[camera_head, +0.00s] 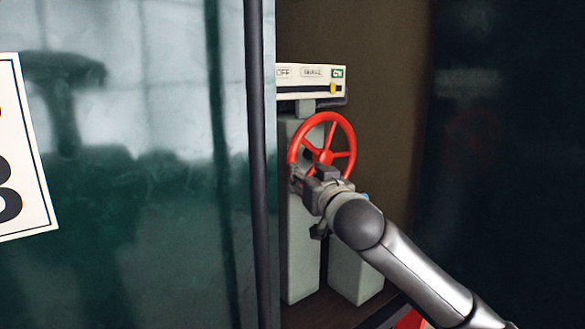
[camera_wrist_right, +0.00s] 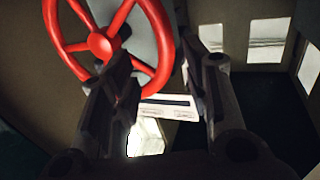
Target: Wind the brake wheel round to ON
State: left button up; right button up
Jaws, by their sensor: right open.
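The red brake wheel (camera_head: 325,157) has spokes and a hub and is mounted on a grey pedestal in the doorway. Above it is a white indicator plate (camera_head: 310,70) with an OFF label at left, a middle label and a green ON label (camera_head: 337,72) at right. A yellow pointer (camera_head: 333,88) sits in the slot just below ON. My right gripper (camera_head: 301,177) is open at the wheel's lower left rim. In the right wrist view, the fingers (camera_wrist_right: 158,75) stand apart with part of the wheel rim (camera_wrist_right: 160,50) showing between them; contact cannot be told. My left gripper is out of view.
A glossy dark green panel (camera_head: 130,200) with a dark vertical post (camera_head: 260,160) fills the left side, close to the wheel. A white sign (camera_head: 25,150) is at far left. The brown wall (camera_head: 385,120) right of the wheel is clear.

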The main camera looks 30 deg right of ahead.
jog(key=p+x, duration=0.4)
jog(key=x, duration=0.5)
jog(key=shift+w+p, duration=0.35)
jog(key=shift+w, duration=0.3)
jog(key=shift+w+f, duration=0.1)
jog(key=shift+w, duration=0.05)
jog(key=shift+d, duration=0.1)
jog(key=c, duration=0.6)
jog(key=shift+c, duration=1.2)
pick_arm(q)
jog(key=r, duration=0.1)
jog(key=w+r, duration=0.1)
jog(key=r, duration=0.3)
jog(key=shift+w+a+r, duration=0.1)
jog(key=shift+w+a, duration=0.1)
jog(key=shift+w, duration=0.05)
pick_arm(e)
grip_shut()
